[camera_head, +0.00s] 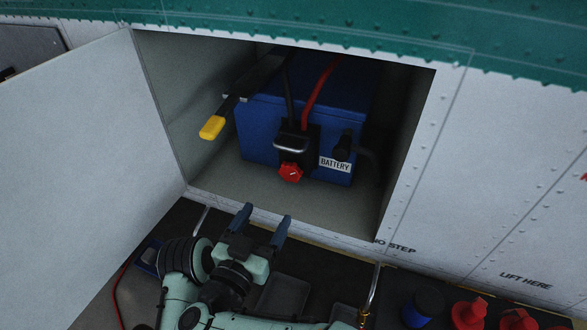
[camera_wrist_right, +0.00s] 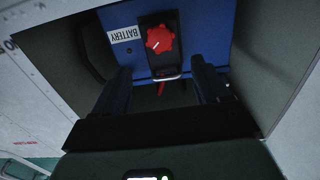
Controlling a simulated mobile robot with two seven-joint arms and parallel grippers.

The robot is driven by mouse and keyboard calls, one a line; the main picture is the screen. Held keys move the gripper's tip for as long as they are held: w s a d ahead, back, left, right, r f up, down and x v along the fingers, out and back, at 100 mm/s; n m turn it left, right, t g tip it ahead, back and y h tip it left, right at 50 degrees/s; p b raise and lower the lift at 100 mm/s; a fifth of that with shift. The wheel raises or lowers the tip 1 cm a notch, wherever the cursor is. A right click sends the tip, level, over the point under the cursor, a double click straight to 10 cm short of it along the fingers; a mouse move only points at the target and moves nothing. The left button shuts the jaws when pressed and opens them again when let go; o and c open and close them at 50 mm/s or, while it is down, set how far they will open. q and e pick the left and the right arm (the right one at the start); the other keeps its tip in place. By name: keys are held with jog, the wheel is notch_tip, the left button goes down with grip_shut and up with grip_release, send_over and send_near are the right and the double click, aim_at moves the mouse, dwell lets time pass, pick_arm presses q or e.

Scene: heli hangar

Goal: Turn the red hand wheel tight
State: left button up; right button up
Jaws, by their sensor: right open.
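The red hand wheel (camera_head: 290,173) sits low on the front of the blue battery (camera_head: 258,120), below a metal handle bar on a black connector (camera_head: 306,135). In the right wrist view the wheel (camera_wrist_right: 160,39), with a white mark on it, shows upside down beyond the fingers. My right gripper (camera_head: 264,224) is open and empty, in front of and below the bay opening, apart from the wheel. Its two dark fingers (camera_wrist_right: 164,80) point toward the battery front in the wrist view. My left gripper is not in view.
The bay's open door (camera_head: 85,165) stands at the left. A yellow-ended lever (camera_head: 212,127) projects at the bay's left side. The bay floor (camera_head: 300,205) is clear. Red items (camera_head: 468,312) stand at the lower right.

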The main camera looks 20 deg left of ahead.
aim_at(289, 175)
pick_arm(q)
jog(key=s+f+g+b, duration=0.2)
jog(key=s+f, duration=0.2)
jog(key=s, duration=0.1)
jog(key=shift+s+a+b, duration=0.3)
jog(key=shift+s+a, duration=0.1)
pick_arm(e)
jog(key=w, duration=1.2)
jog(key=shift+w+a, duration=0.2)
jog(key=shift+a, duration=0.2)
